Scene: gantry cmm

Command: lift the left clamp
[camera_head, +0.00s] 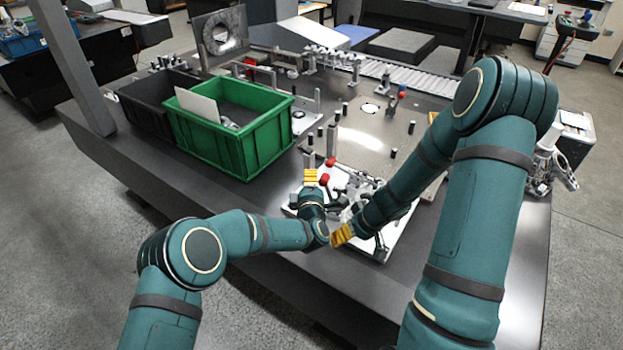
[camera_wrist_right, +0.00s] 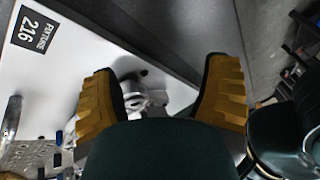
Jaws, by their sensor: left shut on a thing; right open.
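A light fixture plate (camera_head: 381,247) lies near the front edge of the dark table, with metal toggle clamps on it. The left clamp shows a red handle end (camera_head: 323,179), and another red end (camera_head: 330,162) stands just behind it. My left gripper (camera_head: 312,176), with yellow fingers, is shut on the left clamp at its red handle; its wrist hides much of the clamp. My right gripper (camera_head: 342,235) is low over the plate's front. In the right wrist view its yellow fingers (camera_wrist_right: 162,92) are spread, with a metal part (camera_wrist_right: 135,95) beyond the gap. The plate (camera_wrist_right: 60,85) there reads "FIXTURE 216".
A green crate (camera_head: 240,150) and a black crate (camera_head: 140,110) stand left of the fixture. Several dark posts rise from the large machine plate (camera_head: 385,135) behind it. My right arm crosses the right side. The table's front left is bare.

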